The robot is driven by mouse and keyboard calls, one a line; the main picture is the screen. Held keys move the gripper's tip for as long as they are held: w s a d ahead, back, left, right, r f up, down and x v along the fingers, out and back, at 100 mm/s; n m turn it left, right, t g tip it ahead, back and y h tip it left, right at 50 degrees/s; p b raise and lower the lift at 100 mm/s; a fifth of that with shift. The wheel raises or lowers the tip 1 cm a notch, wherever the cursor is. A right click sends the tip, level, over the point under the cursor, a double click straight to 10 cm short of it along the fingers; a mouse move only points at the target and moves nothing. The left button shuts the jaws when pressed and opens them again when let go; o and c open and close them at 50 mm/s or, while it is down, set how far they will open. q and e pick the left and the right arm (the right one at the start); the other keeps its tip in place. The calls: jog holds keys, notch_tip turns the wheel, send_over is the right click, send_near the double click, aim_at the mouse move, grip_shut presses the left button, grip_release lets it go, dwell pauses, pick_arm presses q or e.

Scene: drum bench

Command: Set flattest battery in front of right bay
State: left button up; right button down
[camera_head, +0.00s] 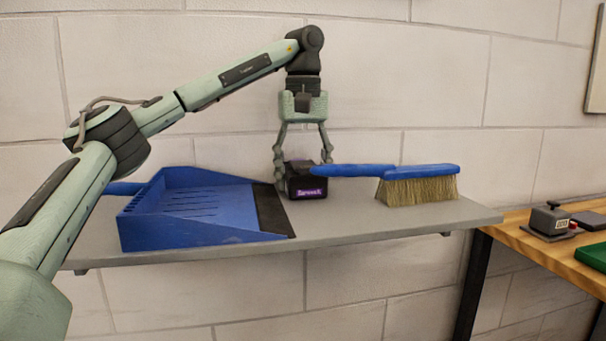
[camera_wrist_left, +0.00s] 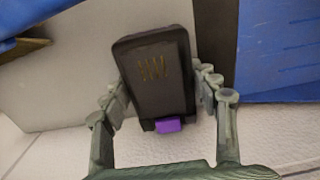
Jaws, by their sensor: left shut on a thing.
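A dark battery (camera_head: 306,182) with a purple label on its front is at the shelf, between the dustpan and the brush. My left gripper (camera_head: 304,178) reaches down from above and is shut on it, one finger on each side. In the left wrist view the battery (camera_wrist_left: 155,72) shows its dark top with gold contacts and a purple tab (camera_wrist_left: 168,125), between the two fingers (camera_wrist_left: 164,95). I cannot tell whether it rests on the shelf or hangs just above it. No charge level is readable, and no bay is clearly seen. My right gripper is not in view.
A grey wall shelf (camera_head: 370,226) holds a blue dustpan (camera_head: 190,205) left of the battery. A blue-handled brush (camera_head: 420,182) lies to the right, its handle reaching the battery. A wooden bench (camera_head: 530,238) at right carries a small grey device (camera_head: 549,220) and a green item (camera_head: 594,256).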

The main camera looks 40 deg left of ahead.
pick_arm(q)
jog(key=shift+r, duration=0.1)
jog(key=o, duration=1.6)
jog(key=shift+c, duration=0.2)
